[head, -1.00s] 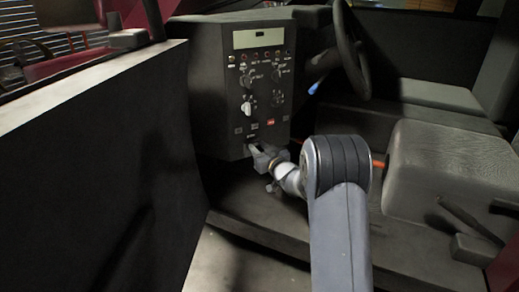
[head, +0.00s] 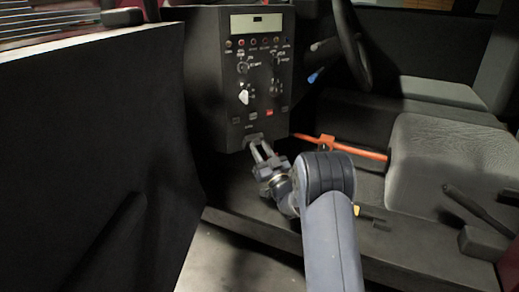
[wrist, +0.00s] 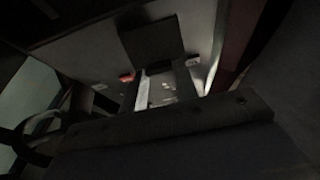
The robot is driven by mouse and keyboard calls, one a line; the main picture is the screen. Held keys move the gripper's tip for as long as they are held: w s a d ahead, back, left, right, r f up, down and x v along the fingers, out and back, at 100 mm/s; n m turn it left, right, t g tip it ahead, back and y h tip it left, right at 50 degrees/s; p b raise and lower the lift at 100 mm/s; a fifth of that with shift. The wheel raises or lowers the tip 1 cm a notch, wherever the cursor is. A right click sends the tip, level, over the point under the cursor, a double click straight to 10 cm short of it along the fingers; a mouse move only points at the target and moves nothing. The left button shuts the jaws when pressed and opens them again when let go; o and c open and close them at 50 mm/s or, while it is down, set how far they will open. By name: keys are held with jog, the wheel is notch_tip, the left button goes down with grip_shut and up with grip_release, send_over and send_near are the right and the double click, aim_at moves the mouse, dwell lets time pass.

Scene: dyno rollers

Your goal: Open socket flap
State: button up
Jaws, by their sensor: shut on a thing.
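The black control panel (head: 256,75) stands ahead of me in the vehicle cab. The socket flap (head: 253,138) is a small grey piece at the panel's lower edge, largely covered by the fingertips. My gripper (head: 259,150) reaches up to it from below, with its fingers on the flap. The wrist view is dark. There, my gripper (wrist: 158,85) has a pale, bright patch between its fingers, and I cannot make out the flap's angle.
A red switch (head: 268,113) and several knobs and lamps sit on the panel above. A grey seat (head: 440,165) and an orange bar (head: 350,150) are to the right. A large dark door panel (head: 95,160) fills the left. The floor below the panel is open.

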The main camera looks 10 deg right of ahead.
jog(key=shift+s+f+t+y, duration=0.1)
jog(key=shift+f+t+y, duration=0.25)
jog(key=shift+f+t, duration=0.4)
jog(key=shift+s+f+t+y, duration=0.1)
jog(key=shift+f+t+y, duration=0.3)
jog(key=shift+t, duration=0.65)
